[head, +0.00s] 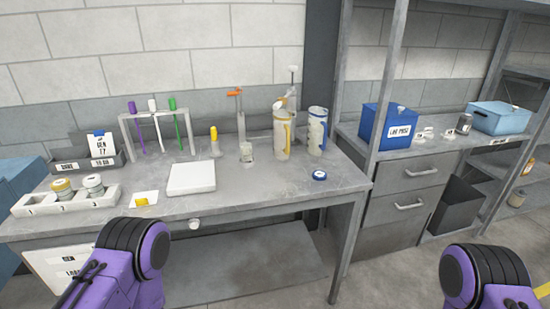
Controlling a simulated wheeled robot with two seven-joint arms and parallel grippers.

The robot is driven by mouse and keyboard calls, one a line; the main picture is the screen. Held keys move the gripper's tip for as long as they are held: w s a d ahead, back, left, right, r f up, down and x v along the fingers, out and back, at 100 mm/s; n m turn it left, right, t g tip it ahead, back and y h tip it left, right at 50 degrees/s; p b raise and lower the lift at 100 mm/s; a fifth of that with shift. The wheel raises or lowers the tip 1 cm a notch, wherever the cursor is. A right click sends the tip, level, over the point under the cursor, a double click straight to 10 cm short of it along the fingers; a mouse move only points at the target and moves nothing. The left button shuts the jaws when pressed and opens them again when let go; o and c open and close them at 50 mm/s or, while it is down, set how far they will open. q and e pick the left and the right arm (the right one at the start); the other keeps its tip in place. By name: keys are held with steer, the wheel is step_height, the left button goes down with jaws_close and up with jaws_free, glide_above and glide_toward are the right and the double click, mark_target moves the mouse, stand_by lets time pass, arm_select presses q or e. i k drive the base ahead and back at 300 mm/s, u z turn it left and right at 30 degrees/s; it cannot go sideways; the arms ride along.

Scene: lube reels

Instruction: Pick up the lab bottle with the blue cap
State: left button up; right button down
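A small round blue-topped item (319,175) with a white centre sits near the front right of the grey workbench (250,197). It looks low, and I cannot tell whether it is a bottle's cap or a loose lid. Two short jars stand in the numbered white rack at the left: one with a yellowish lid (62,187) and one with a pale lid (93,184). A small clear bottle (246,152) stands at the back middle. Purple parts of my two arms show at the bottom, one left and one right. Neither gripper shows, and both arms are apart from the bench items.
A white flat block (191,178), a yellow cap (141,201), a test-tube rack (130,118) and two tall jugs, one yellow-handled (281,135) and one blue-marked (317,131), stand on the bench. A shelf unit at right holds a blue box (388,127). The bench's front right is mostly clear.

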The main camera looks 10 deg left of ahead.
mark_target(247, 154)
steer(key=z, duration=1.3)
steer(key=i, duration=0.95)
steer(key=u, duration=0.35)
